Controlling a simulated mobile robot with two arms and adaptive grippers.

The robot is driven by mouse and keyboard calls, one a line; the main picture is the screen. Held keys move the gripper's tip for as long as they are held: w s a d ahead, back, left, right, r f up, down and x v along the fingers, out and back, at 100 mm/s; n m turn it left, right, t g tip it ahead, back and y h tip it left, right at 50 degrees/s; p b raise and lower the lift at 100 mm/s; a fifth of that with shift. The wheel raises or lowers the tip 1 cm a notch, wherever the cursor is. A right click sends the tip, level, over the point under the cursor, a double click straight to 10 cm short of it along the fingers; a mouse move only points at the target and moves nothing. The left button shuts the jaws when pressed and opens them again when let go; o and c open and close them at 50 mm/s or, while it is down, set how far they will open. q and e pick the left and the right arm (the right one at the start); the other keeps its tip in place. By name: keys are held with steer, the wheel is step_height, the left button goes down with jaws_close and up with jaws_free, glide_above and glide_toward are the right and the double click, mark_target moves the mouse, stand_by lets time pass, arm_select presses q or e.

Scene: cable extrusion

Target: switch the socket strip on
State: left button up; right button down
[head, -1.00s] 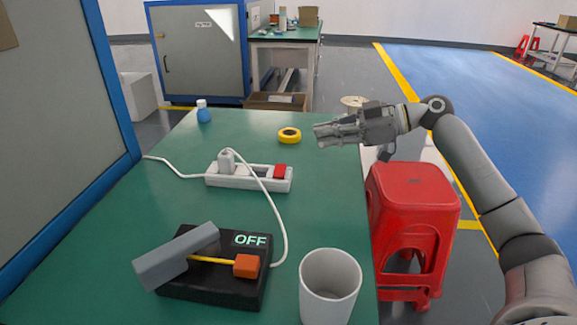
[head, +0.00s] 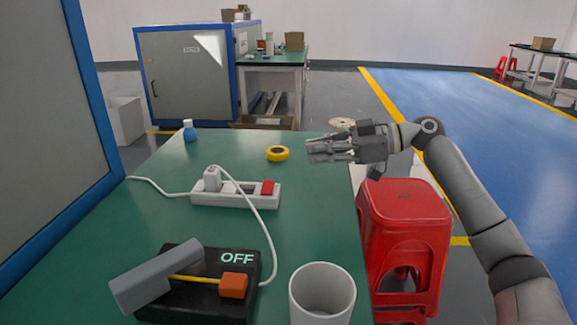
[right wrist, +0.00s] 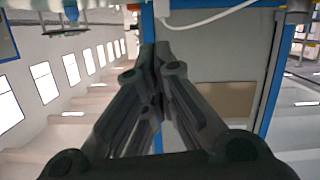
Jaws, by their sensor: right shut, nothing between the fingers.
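The white socket strip (head: 232,200) lies on the green table in the head view. A red switch (head: 267,188) sits at its right end, and a white plug (head: 212,179) stands in its left part. A white cable runs from the plug to a black device (head: 205,290) with a grey lever, an orange block and a lit "OFF" sign. My right gripper (head: 308,151) is shut and empty. It is held above the far right part of the table, to the right of the strip and apart from it. Its closed fingers (right wrist: 157,48) show in the right wrist view. My left gripper is out of view.
A yellow tape roll (head: 278,153) and a small blue bottle (head: 190,131) lie farther back on the table (head: 145,225). A white cup (head: 322,292) stands at the near right edge. A red stool (head: 405,235) is beside the table.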

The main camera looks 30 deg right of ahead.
glide_above(277, 188)
steer(key=shift+s+a+f, duration=0.2)
steer(key=shift+f, duration=0.35)
steer(key=shift+s+a+f, duration=0.15)
steer(key=shift+s+f, duration=0.05)
steer(key=shift+f, duration=0.35)
steer(key=f, duration=0.3)
steer(key=shift+w+d+b, duration=0.15)
steer(key=shift+d+b, duration=0.05)
steer(key=shift+b, duration=0.1)
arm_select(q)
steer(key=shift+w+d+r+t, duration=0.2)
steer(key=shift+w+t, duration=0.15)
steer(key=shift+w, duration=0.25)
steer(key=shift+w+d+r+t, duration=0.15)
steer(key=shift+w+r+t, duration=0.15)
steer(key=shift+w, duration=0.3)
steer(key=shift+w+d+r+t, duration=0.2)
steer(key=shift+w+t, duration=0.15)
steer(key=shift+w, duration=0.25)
arm_select(e)
steer(key=shift+f, duration=0.6)
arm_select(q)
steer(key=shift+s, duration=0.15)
arm_select(e)
steer(key=shift+w, duration=0.1)
